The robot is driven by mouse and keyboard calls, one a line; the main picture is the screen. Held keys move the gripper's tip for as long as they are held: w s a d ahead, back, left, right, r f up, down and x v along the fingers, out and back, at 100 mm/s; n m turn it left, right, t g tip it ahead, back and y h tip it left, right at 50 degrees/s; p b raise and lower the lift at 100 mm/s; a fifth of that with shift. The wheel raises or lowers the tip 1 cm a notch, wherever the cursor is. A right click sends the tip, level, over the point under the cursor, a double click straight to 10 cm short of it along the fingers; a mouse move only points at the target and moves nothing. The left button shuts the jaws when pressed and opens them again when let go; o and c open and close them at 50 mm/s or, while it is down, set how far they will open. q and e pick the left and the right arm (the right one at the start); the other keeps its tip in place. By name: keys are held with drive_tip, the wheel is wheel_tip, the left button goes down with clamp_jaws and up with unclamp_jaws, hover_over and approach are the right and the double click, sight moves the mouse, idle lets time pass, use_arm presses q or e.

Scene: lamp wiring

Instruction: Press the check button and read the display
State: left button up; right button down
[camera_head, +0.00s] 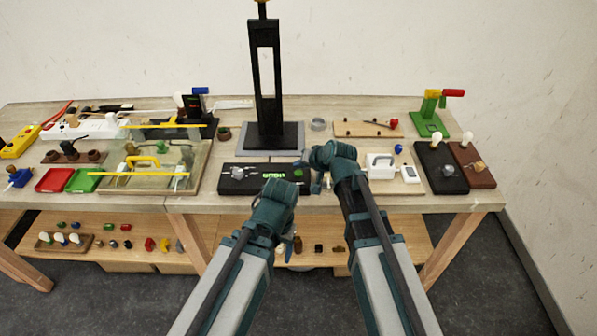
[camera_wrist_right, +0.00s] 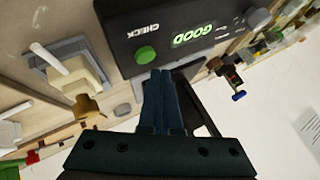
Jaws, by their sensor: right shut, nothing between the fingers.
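The black tester box (camera_head: 236,187) lies near the table's front edge. Its green display (camera_head: 274,176) is lit. In the right wrist view, the display (camera_wrist_right: 192,35) reads GOOD, upside down in the picture. The round green check button (camera_wrist_right: 145,54) is beside the word CHECK; it also shows in the head view (camera_head: 298,173). My right gripper (camera_wrist_right: 159,73) is shut and empty, its fingertips close by the button. I cannot tell whether they touch it. My left wrist is in front of the box in the head view; its fingers cannot be made out.
A tall black lamp stand (camera_head: 266,90) rises behind the box. A white device (camera_head: 381,166) is to the right of my right arm. A glassy tray (camera_head: 115,183) with yellow bars lies on the left. A lower shelf (camera_head: 120,259) holds small parts.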

sight(300, 175)
drive_tip(key=shift+r+p, duration=2.2)
drive_tip(key=shift+r, duration=0.2)
drive_tip(key=shift+f, duration=0.1)
drive_tip(key=s+d+f+n+g+h, duration=0.2)
drive_tip(key=s, duration=0.6)
drive_tip(key=s+d+f+n+g+h, duration=0.1)
drive_tip(key=s+f+g+h, duration=0.1)
drive_tip(key=s, duration=0.7)
drive_tip(key=s+d+f+n+g+h, duration=0.2)
drive_tip(key=s+g, duration=0.1)
drive_tip(key=s, duration=0.5)
drive_tip(key=shift+s+d+f+n+g+h, duration=0.25)
drive_tip(key=shift+s+d+n+g+h, duration=0.05)
drive_tip(key=shift+s+g+h, duration=0.1)
